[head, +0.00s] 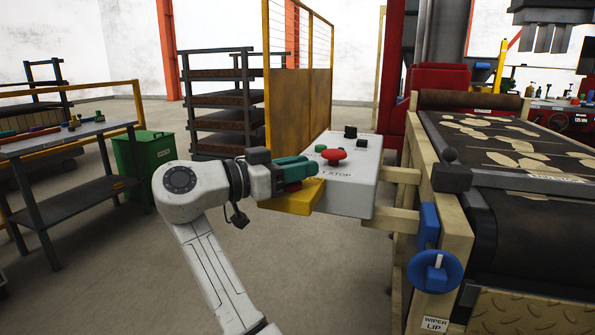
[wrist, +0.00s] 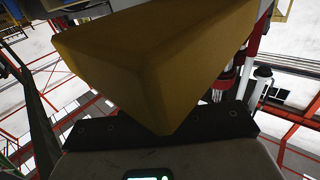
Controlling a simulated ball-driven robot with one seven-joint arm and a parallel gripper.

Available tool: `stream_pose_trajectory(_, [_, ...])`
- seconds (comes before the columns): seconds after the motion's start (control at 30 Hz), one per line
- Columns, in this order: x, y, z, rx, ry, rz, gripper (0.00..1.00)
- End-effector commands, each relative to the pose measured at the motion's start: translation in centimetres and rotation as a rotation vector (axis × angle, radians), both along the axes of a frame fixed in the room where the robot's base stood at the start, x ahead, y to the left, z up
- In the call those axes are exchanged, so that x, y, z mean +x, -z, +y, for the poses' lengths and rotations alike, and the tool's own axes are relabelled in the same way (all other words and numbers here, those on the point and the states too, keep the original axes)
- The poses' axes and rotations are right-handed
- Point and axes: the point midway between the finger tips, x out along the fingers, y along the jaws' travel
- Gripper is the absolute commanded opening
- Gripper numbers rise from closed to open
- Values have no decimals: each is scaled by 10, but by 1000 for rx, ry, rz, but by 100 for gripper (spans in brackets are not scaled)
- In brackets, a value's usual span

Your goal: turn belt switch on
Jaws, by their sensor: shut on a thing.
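The grey control box (head: 352,184) stands left of the conveyor, with a red mushroom stop button (head: 334,155), a green button (head: 320,149) and black knobs (head: 350,131) on top. A yellow block-like part (head: 293,198) is at its left side. My gripper (head: 312,167), with teal fingers, reaches the box's left edge, above the yellow part and beside the red button. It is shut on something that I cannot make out. A large yellow form (wrist: 150,65) fills much of the wrist view. The fingertips and the belt switch cannot be made out.
The conveyor (head: 500,140) carries flat pale pieces on its dark belt. A blue handwheel (head: 434,271) sits on its near frame. A yellow fence panel (head: 300,105) and a rack (head: 215,100) stand behind. A workbench (head: 65,139) and green bin (head: 143,158) are at left.

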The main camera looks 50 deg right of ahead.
Motion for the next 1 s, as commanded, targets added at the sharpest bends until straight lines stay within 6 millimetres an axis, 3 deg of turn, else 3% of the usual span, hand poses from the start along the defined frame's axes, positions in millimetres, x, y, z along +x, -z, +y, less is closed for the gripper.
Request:
stream_pose_trajectory(0.73, [-2,1,0,3,83,1,0])
stream_pose_trajectory(0.77, [-2,1,0,3,83,1,27])
stream_pose_trajectory(0.93, [-1,1,0,3,82,1,43])
stream_pose_trajectory(1.0, [-1,1,0,1,82,0,45])
